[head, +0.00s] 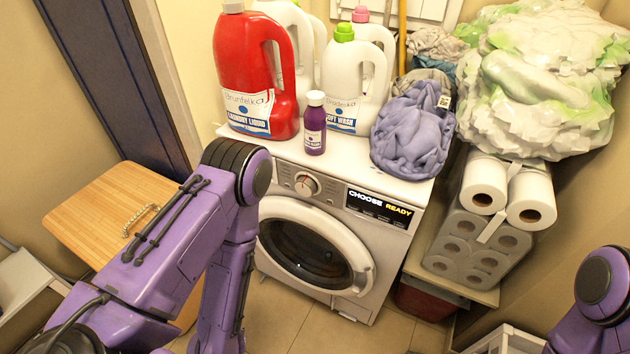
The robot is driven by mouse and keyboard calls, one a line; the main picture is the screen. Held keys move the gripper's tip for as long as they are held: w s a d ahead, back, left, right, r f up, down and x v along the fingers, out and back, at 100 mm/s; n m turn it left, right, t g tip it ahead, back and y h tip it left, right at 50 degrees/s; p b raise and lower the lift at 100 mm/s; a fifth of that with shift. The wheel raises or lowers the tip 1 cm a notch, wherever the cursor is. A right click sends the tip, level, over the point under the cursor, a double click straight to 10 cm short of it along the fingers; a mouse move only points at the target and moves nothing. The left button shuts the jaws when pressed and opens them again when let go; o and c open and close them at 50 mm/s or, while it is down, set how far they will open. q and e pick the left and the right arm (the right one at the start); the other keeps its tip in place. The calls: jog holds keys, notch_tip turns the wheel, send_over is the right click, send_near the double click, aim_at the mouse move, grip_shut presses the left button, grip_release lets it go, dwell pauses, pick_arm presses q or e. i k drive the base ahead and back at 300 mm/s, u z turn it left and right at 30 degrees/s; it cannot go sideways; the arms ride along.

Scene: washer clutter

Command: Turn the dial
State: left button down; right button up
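The washing machine (392,243) is white and stands in the middle of the head view. Its round dial (307,184) is on the grey control panel, left of a display (379,206) that reads "CHOOSE READY". The round door (312,248) below looks closed. My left arm comes in from the left, rises to a bent joint just left of the dial, and drops down in front of the machine's left side. Its gripper is outside the picture. Only a part of my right arm shows at the lower right edge, and its gripper is not visible.
On the machine top stand a red detergent bottle (256,70), a purple bottle (314,125), white bottles (346,88) and crumpled purple cloth (414,135). Paper rolls (470,235) and a stuffed bag (540,80) are at right. A wooden cabinet (110,215) is at left.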

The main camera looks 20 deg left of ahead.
aim_at(305, 186)
jog(key=z, duration=1.1)
jog(key=k, duration=0.55)
jog(key=u, duration=0.5)
